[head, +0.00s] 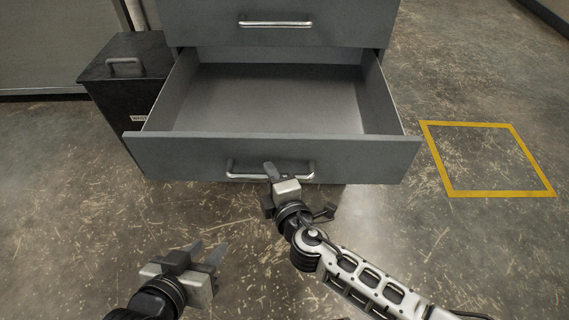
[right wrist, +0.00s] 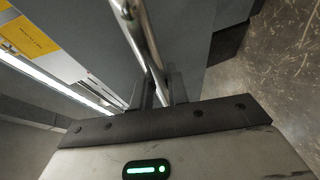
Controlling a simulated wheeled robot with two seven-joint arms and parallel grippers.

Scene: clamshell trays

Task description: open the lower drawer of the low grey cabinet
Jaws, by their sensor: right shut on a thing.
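The low grey cabinet (head: 290,8) stands at the top middle of the head view. Its lower drawer (head: 160,152) is pulled well out, and its inside is bare. A metal bar handle (head: 240,176) runs across the drawer front. My right gripper (head: 270,170) is at the middle of this handle, shut on it. In the right wrist view the handle (right wrist: 140,35) passes between the fingers. My left gripper (head: 210,256) is open and empty, low over the floor in front of the drawer, apart from it.
The upper drawer is shut, with its own handle (head: 275,24). A dark bin (head: 105,75) with a lid handle stands close by the cabinet's left side. A yellow floor outline (head: 490,193) lies to the right, empty. The floor in front is clear.

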